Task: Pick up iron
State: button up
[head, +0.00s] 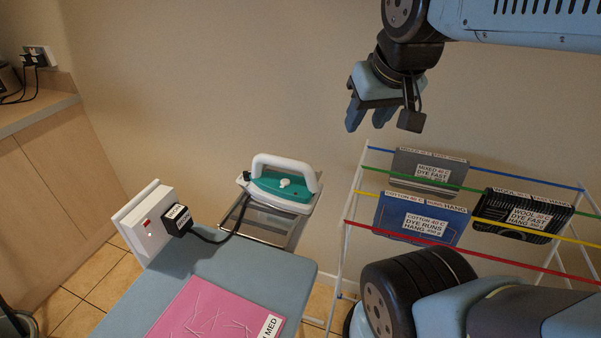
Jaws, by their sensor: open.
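The iron (281,186) is teal with a white handle and a pale soleplate. It rests on a metal stand (262,224) at the far end of the blue ironing board (225,263). A dark cord runs from it to a black plug (178,220) in a white socket box (150,222) with a red switch. My gripper (368,122) is open and empty. It hangs above and to the right of the iron, apart from it, with its fingers pointing down.
A drying rack (364,172) with coloured rails and labelled cloths stands at the right. A pink cloth (215,312) lies on the board. A counter (40,107) is at the left. The wall is behind the iron. The space between gripper and iron looks clear.

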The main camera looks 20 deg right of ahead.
aim_at(295, 198)
jog(key=z, duration=0.3)
jog(key=k, duration=1.8)
jog(key=u, duration=0.4)
jog(key=i, duration=1.65)
jog(key=z, duration=0.05)
